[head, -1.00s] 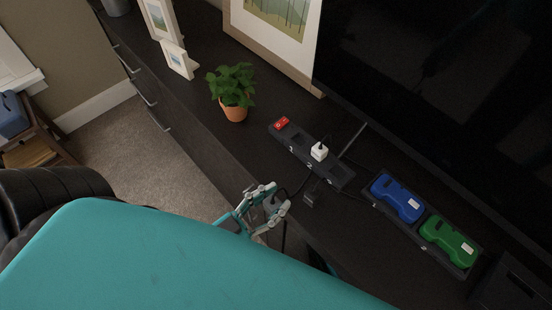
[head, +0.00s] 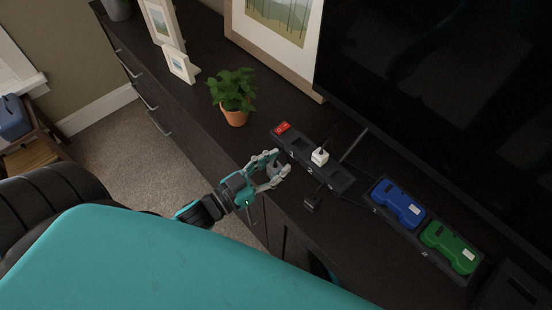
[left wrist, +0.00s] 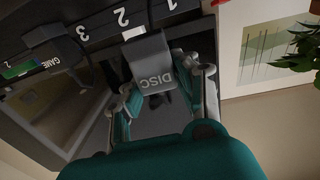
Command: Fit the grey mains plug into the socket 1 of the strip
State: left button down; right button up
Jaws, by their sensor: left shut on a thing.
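The grey mains plug (left wrist: 153,62), marked DISC, is held between the fingers of my left gripper (head: 279,167). In the head view the gripper is just in front of the strip (head: 340,180), near its red-switch end. In the left wrist view the strip's numbers 3, 2 and 1 (left wrist: 172,4) run left to right beyond the plug. The plug seems apart from the strip; its pins are hidden. Socket 1 is not clearly visible. A white plug (head: 320,156) sits in the strip, around its middle.
A black plug (head: 312,203) lies in front of the strip; cables run nearby. A potted plant (head: 235,115) stands left of the strip. Blue (head: 397,202) and green (head: 448,246) devices sit in a tray at right. The dark TV screen (head: 440,90) is behind.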

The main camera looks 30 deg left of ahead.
aim_at(276, 162)
pick_arm(q)
jog(key=shift+w+a+f, duration=0.1)
jog(key=shift+w+a, duration=0.2)
jog(key=shift+w, duration=0.3)
jog(key=shift+w+a, duration=0.3)
jog(key=shift+w, duration=0.25)
jog(key=shift+w+a, duration=0.25)
jog(key=shift+w, duration=0.35)
notch_tip(276, 162, down, 2)
jog(key=shift+s, duration=0.1)
jog(key=shift+f, duration=0.55)
jog(key=shift+f, duration=0.2)
jog(key=c, duration=1)
grip_release()
jog(key=shift+f, duration=0.1)
